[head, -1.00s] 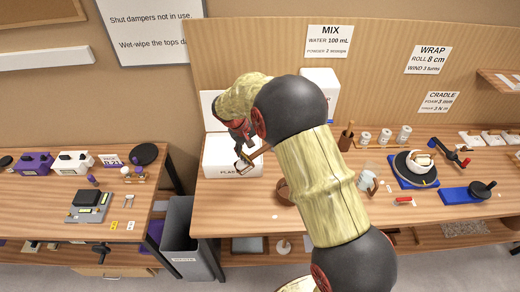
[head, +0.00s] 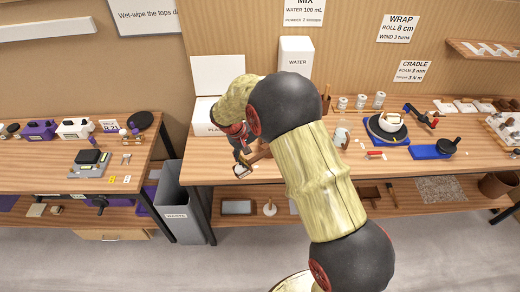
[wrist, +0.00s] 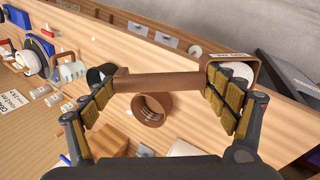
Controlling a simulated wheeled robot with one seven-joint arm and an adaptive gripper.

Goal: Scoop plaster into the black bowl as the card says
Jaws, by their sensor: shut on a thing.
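My gripper (head: 246,160) is shut on the brown scoop (wrist: 158,80), whose bar spans between the fingers in the wrist view. White powder (wrist: 236,70) shows in the scoop's box-shaped end at the right. In the head view the scoop hangs near the table's front edge, just in front of the white plaster box (head: 203,118). The box's lid (head: 217,74) stands up behind it. The card (head: 304,12) reads MIX, water 100 mL, powder 2 scoops. A dark round thing (wrist: 98,74), perhaps the black bowl, is partly behind the left finger in the wrist view; my arm hides that area in the head view.
The white water container (head: 296,58) stands behind my arm. A turntable with a white bowl (head: 390,122) and blue tools stand at the right. A grey waste bin (head: 178,215) fills the gap between the tables.

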